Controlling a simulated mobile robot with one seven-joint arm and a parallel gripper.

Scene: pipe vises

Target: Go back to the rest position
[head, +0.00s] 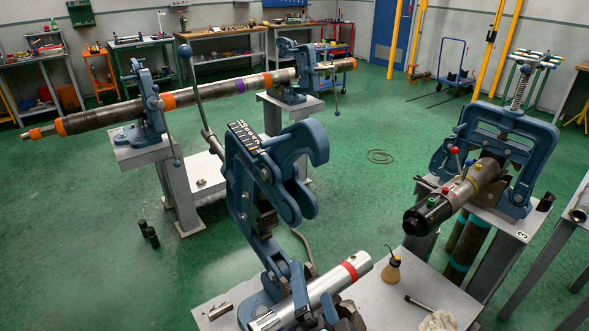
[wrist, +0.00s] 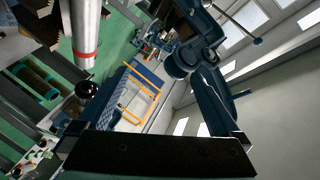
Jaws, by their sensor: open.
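A silver pipe with a red band (head: 345,274) lies in the near blue vise (head: 265,170), whose hooked upper part stands raised. The silver pipe (wrist: 84,35) also shows at the upper left of the wrist view, apart from my gripper. Blue vise parts (wrist: 195,62) show at its upper right.
At right, a blue yoke vise (head: 510,130) holds a dark-ended pipe (head: 440,205). At left, a long banded pipe (head: 205,90) rests in two blue vises. Green floor (head: 350,120) is open between the stands.

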